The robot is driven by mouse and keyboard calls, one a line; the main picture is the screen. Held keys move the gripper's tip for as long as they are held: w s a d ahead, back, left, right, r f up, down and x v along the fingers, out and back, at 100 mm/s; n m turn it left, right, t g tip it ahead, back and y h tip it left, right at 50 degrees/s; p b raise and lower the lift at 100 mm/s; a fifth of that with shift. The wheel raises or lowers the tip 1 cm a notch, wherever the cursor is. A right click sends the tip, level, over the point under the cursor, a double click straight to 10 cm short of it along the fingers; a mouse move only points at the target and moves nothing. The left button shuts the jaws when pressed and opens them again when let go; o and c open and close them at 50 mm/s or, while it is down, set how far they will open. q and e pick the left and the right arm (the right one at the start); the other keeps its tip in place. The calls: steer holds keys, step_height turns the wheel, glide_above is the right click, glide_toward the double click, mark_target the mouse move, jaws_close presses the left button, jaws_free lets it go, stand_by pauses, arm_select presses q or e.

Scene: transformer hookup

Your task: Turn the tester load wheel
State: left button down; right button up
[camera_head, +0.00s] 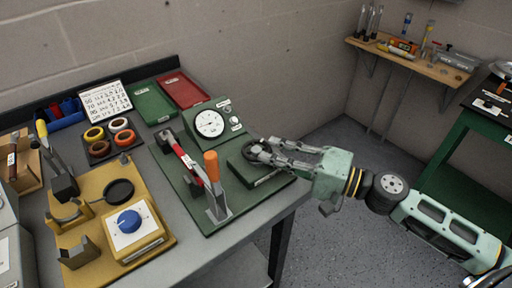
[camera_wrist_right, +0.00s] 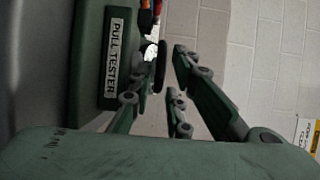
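The green pull tester (camera_head: 208,153) stands on the bench, with a round white dial (camera_head: 209,123) and an orange-handled lever (camera_head: 211,168). Its dark load wheel (camera_head: 256,151) is on the side toward my right arm. My right gripper (camera_head: 266,151) reaches in from the right, its fingertips at the wheel. In the right wrist view, the wheel (camera_wrist_right: 160,66) shows edge-on between the fingers, beside the "PULL TESTER" label (camera_wrist_right: 114,58). The fingers are apart, with a gap on the wheel's right side; contact on its left side is unclear. My left gripper is not in view.
A yellow fixture with a blue knob (camera_head: 129,220) sits at the bench's front left. Green (camera_head: 152,107) and red (camera_head: 181,89) trays and tape rolls (camera_head: 119,124) lie behind. Open floor lies right of the bench, below a wall shelf (camera_head: 410,57).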

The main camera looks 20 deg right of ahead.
mark_target(256, 148)
steer(key=shift+p+x, duration=0.75)
steer(key=shift+x, duration=1.7)
jaws_close()
